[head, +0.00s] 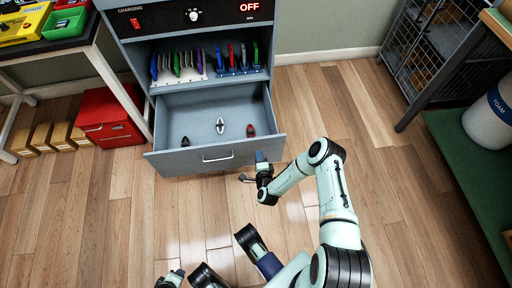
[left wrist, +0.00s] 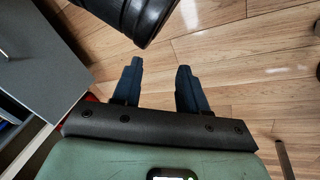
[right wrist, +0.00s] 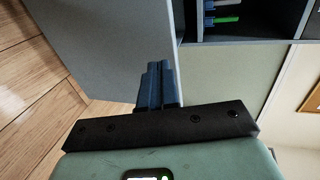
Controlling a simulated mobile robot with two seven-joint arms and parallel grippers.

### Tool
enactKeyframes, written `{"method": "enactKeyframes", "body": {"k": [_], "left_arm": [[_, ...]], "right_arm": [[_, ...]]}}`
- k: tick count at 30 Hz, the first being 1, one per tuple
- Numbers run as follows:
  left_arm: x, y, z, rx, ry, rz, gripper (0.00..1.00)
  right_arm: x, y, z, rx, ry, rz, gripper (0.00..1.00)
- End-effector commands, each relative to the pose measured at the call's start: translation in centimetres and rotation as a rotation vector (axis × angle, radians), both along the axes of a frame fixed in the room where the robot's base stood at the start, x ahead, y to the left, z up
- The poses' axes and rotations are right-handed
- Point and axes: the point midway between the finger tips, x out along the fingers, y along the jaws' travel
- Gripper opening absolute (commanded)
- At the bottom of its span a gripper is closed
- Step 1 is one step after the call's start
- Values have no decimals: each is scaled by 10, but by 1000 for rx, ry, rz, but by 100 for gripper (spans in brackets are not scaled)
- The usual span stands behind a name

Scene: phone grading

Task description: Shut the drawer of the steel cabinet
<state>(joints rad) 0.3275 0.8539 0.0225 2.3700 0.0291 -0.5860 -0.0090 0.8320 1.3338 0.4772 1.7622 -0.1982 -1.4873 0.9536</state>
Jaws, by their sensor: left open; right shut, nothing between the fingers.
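The steel cabinet (head: 137,58) stands at the back centre in the head view. Its drawer (head: 170,162) is pulled well out, with a bar handle (head: 217,158) on the front. My right gripper (head: 262,158) is shut and empty by the right end of the drawer front. In the right wrist view, its closed fingers (right wrist: 157,84) overlap the edge of a grey panel; I cannot tell if they touch it. My left gripper (head: 171,277) is low in the head view, well short of the drawer. Its fingers (left wrist: 158,88) are apart over the floor with nothing between.
Several small clamp-like items (head: 220,125) lie in the drawer. Coloured phones stand in racks (head: 238,70) on the shelf above. A red box (head: 108,117) sits on the floor left of the cabinet. A green bench (head: 460,150) stands at right.

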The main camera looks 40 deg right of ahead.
Motion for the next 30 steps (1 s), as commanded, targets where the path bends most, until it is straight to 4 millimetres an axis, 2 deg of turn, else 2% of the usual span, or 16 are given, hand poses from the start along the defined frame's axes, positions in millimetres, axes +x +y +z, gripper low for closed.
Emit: {"method": "enactKeyframes", "body": {"k": [1, 3, 10, 30], "left_arm": [[-11, 1, -11, -2, 36, 1, 43], [-20, 2, -19, -5, 68, 2, 43], [-39, 5, -33, -8, 130, 6, 43], [-41, 5, -33, -8, 137, 7, 43]], "right_arm": [[9, -6, -6, -3, -2, -1, 0], [20, -12, -7, -2, -2, 0, 0], [42, -25, -5, -1, 0, 0, 0], [46, -28, -4, 0, 1, 1, 0]]}}
